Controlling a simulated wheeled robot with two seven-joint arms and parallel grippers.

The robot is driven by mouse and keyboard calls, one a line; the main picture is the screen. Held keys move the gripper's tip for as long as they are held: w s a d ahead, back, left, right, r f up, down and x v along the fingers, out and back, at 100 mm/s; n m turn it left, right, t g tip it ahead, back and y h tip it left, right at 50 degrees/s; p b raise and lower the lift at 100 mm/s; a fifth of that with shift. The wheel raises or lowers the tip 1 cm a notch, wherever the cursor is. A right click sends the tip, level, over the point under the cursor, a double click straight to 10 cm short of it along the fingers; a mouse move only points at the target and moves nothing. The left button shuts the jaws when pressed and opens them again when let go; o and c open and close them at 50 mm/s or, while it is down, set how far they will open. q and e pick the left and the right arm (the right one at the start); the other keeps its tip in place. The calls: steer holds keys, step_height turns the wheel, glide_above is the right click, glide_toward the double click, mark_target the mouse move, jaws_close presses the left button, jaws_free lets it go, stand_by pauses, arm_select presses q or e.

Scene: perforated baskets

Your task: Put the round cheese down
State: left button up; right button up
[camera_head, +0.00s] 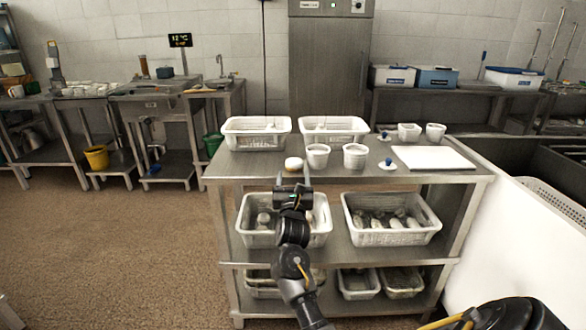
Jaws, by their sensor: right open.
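The round cheese (293,163), a small white disc, sits on the steel table top (240,170) near its front edge, left of two white perforated cups.
Two white perforated baskets (228,131) (364,129) stand at the back of the table top. Cups (355,156), small blue-knobbed items (388,165) and a white board (433,153) occupy the right. Lower shelves hold filled baskets (391,238). The top's left front is clear.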

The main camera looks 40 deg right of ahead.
steer(key=s+a+f+n+g+y, duration=0.2)
steer(key=s+a+f+n+y, duration=0.25)
steer(key=f+n, duration=0.45)
steer(key=s+a+f+n+g+y, duration=0.1)
steer(key=s+a+f+n+y, duration=0.2)
steer(key=s+a+f+n, duration=0.45)
steer(key=s+a+f+n+g+y, duration=0.2)
steer(key=s+a+f+n+y, duration=0.15)
steer(key=f+n, duration=0.7)
arm_select(q)
steer(key=shift+r, duration=0.4)
arm_select(e)
steer(key=s+a+f+n+g+y, duration=0.1)
steer(key=s+a+f+n+g, duration=0.1)
steer(key=s+f+n, duration=0.2)
steer(key=s+a+f+n+g, duration=0.2)
steer(key=s+f+n+g, duration=0.1)
steer(key=s+n, duration=0.5)
steer(key=s+a+f+n+g+y, duration=0.1)
steer(key=s+a+f+n+g, duration=0.2)
steer(key=s, duration=0.8)
step_height(320, 180, down, 2)
steer(key=n, duration=0.3)
steer(key=shift+s+n+y, duration=0.15)
steer(key=shift+n+y, duration=0.15)
steer(key=shift+n, duration=0.1)
steer(key=shift+a+f, duration=0.1)
steer(key=shift+f, duration=0.05)
